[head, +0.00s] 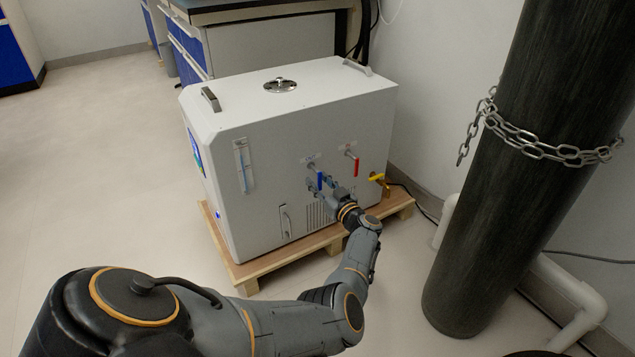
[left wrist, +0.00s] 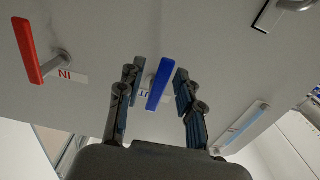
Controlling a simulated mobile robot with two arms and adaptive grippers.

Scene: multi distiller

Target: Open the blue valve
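The blue valve handle (head: 320,179) is on the front of the white distiller box (head: 262,150) and hangs roughly straight down. In the left wrist view the blue handle (left wrist: 159,86) lies between the two spread fingers of my left gripper (left wrist: 160,70), with a gap on each side. My left gripper (head: 323,184) is open at the box front, and no clear contact shows. The label behind the handle is partly hidden. My right gripper is not in view.
A red valve handle (head: 355,167) is right of the blue one, and a yellow-handled tap (head: 377,177) is further right. The box stands on a wooden pallet (head: 275,262). A dark cylinder (head: 520,190) with a chain stands at right. Floor at left is clear.

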